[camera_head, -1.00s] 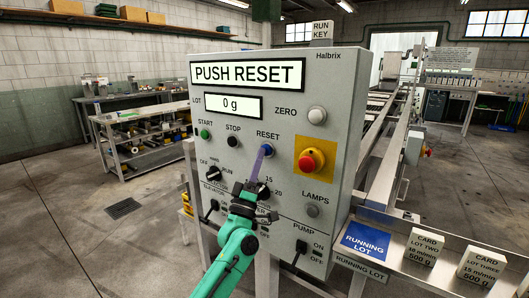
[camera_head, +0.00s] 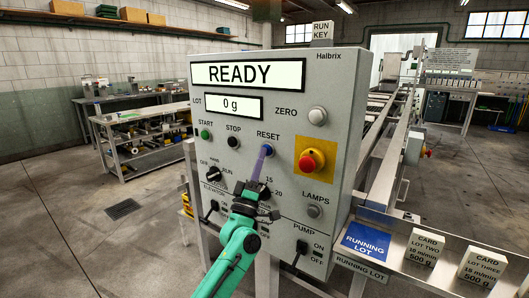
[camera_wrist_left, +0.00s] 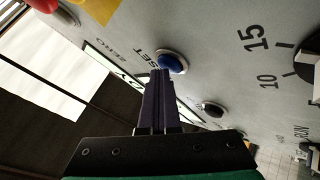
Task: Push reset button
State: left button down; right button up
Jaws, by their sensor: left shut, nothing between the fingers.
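The blue RESET button (camera_head: 267,150) sits on the grey control panel (camera_head: 330,85), below the "0 g" display. It also shows in the left wrist view (camera_wrist_left: 172,62). My left gripper (camera_head: 264,150) is shut and empty, its purple fingertips (camera_wrist_left: 160,74) at the lower edge of the button. I cannot tell for sure whether they touch it. The upper display (camera_head: 248,74) reads "READY". My right gripper is not in view.
Beside RESET are the black STOP button (camera_head: 233,142), green START button (camera_head: 205,134) and red emergency knob (camera_head: 311,161) on yellow. Selector knobs lie below, partly behind my left gripper. Cards (camera_head: 424,247) stand on a ledge at right.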

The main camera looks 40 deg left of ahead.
pick_arm(q)
jog(key=shift+s+p, duration=0.3)
jog(key=shift+s, duration=0.55)
jog(key=shift+s, duration=0.1)
jog(key=s+p, duration=0.1)
jog(key=s, duration=0.3)
jog(key=shift+s+d, duration=0.1)
jog(key=shift+s, duration=0.3)
jog(key=shift+w+f, duration=0.1)
